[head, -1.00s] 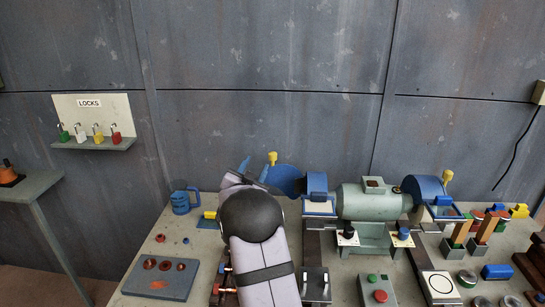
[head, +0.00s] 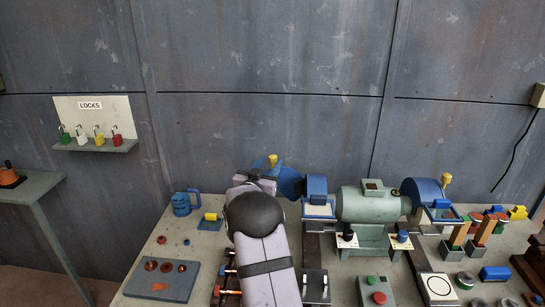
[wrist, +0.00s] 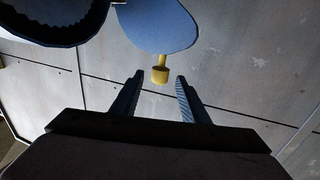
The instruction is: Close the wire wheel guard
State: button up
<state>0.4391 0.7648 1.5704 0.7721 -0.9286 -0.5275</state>
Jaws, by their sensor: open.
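The bench grinder's left guard has a blue round cover (head: 291,182) swung out to the left of its blue housing (head: 317,188). A yellow knob (head: 273,160) stands at the cover's edge. In the wrist view the blue cover (wrist: 158,24) hangs at the top centre, with its yellow knob (wrist: 160,75) just beyond the fingertips and between their lines. A dark round opening with a toothed rim (wrist: 58,14) shows at the upper left. My gripper (wrist: 160,78) is open and empty. In the head view my gripper (head: 261,168) is beside the knob, partly hidden by my arm.
The green grinder motor (head: 372,203) and the right blue guard (head: 423,190) stand to the right. A blue mug (head: 183,203) and a small yellow-topped block (head: 211,219) are to the left. Switches and trays crowd the bench front. The grey wall is behind.

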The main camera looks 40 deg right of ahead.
aim_at(271, 160)
jog(key=shift+p+x, duration=0.75)
jog(key=shift+x, duration=1.15)
grip_shut()
